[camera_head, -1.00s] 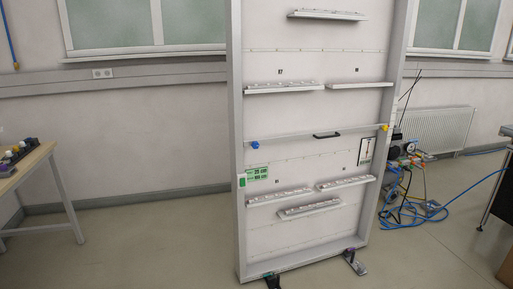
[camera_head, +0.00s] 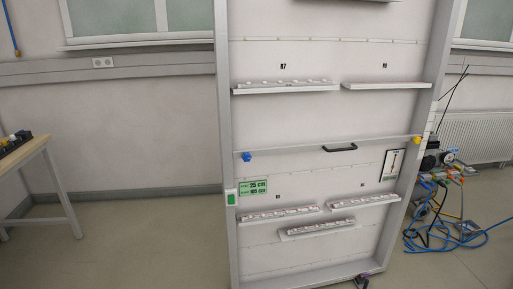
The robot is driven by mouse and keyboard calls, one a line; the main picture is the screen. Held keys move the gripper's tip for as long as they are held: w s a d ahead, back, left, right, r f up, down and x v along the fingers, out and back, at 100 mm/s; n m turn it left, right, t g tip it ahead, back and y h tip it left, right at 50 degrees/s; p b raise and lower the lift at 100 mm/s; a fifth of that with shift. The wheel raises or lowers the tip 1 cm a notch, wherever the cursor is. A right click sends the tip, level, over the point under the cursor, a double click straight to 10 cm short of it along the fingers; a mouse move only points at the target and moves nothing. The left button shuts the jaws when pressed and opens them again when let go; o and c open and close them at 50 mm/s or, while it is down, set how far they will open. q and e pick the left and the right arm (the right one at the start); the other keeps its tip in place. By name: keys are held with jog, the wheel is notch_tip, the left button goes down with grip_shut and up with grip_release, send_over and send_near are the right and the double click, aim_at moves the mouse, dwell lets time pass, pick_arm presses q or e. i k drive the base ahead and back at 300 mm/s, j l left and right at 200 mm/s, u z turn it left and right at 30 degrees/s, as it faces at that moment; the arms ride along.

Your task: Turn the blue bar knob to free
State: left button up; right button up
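The blue bar knob (camera_head: 247,157) sits at the left end of a thin horizontal bar (camera_head: 300,149) across a tall grey-framed panel (camera_head: 222,120). A yellow knob (camera_head: 417,140) sits at the bar's right end. A black handle (camera_head: 340,148) is on the bar between them. The blue knob is small here and I cannot tell its turn position. Neither of my grippers is in view.
Narrow shelves with small items, such as the upper left one (camera_head: 285,86), stick out from the panel. Blue hoses (camera_head: 455,243) and cables lie on the floor at right. A wooden table (camera_head: 25,152) stands at far left. The floor between table and panel is clear.

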aim_at(246, 156)
jog(key=i+l, duration=0.25)
jog(key=i+l+u, duration=0.15)
jog(key=l, duration=0.25)
jog(key=i+l, duration=0.35)
jog(key=i+l+u, duration=0.1)
jog(key=i+l, duration=0.4)
jog(key=l, duration=0.2)
jog(key=i+l+u, duration=0.15)
jog(key=i+l, duration=0.3)
jog(key=l, duration=0.3)
